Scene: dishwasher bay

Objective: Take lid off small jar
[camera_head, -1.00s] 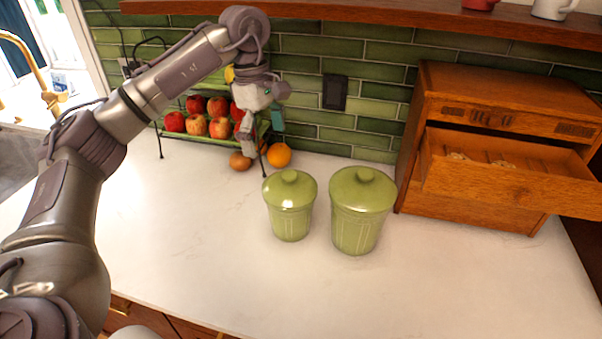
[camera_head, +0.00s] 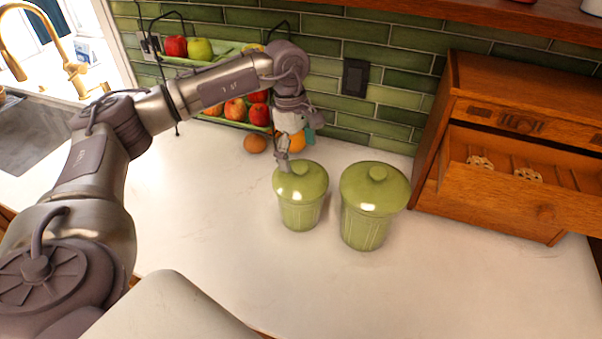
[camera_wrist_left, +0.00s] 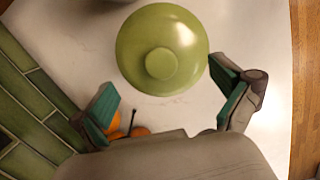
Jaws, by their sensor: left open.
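The small jar (camera_head: 299,212) is green with ribbed sides and stands upright on the white counter. Its domed lid (camera_head: 312,184) with a round knob is on it. In the left wrist view the lid (camera_wrist_left: 190,72) shows from above with its knob (camera_wrist_left: 161,64) near the middle. A larger jar (camera_head: 367,225) of the same kind, lidded, stands just to its right. My left gripper (camera_head: 286,166) is at the back left of the small lid, near the knob. In the left wrist view its fingers (camera_wrist_left: 170,98) are spread apart and empty, with the lid ahead of them. My right gripper is not in view.
A wooden cabinet (camera_head: 480,100) with an open drawer (camera_head: 520,185) stands at the right. The front counter is clear.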

